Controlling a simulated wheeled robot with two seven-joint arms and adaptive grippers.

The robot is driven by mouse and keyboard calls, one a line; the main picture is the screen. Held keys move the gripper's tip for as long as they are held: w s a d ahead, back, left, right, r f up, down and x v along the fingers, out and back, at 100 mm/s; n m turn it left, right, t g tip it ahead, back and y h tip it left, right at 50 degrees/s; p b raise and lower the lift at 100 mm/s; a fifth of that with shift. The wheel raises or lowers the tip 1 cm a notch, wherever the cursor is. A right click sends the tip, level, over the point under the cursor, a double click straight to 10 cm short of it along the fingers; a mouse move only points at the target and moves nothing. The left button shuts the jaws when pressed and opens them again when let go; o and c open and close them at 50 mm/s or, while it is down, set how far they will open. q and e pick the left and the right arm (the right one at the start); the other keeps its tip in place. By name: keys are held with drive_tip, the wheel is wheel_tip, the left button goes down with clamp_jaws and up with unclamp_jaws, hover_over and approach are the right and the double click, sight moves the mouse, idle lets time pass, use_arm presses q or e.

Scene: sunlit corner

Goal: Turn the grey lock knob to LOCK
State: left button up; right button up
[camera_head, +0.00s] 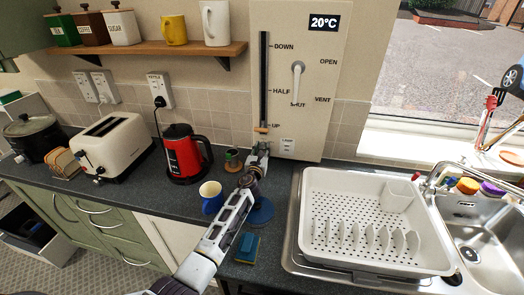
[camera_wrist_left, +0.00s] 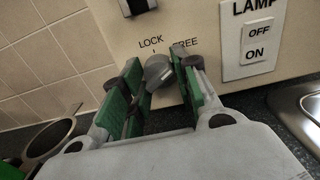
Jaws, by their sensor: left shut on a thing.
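The grey lock knob (camera_wrist_left: 158,70) sits low on the cream wall panel (camera_head: 322,60), under the printed words LOCK on the left and FREE on the right. My left gripper (camera_wrist_left: 160,85) reaches up to the panel with its green-padded fingers on both sides of the knob, shut on it. Which word the knob points to is hard to tell. In the head view my left gripper (camera_head: 258,153) is at the panel's lower left edge, and the knob is hidden there. My right gripper is not in view.
A lamp switch plate (camera_wrist_left: 258,35) is right of the knob. A slider with an orange handle (camera_head: 262,129) is at UP above my gripper.

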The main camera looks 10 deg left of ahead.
use_arm(q)
drive_tip(key=shift+n, duration=0.3)
drive_tip(key=n+b, duration=0.2)
drive_tip(key=n, duration=0.3)
drive_tip(key=shift+f, duration=0.15)
drive_tip(key=n+b, duration=0.1)
drive_tip(key=n, duration=0.2)
drive_tip(key=shift+n+b, duration=0.5)
drive_tip(key=shift+n, duration=1)
drive_tip(key=o, duration=0.9)
drive_tip(key=shift+o, duration=0.6)
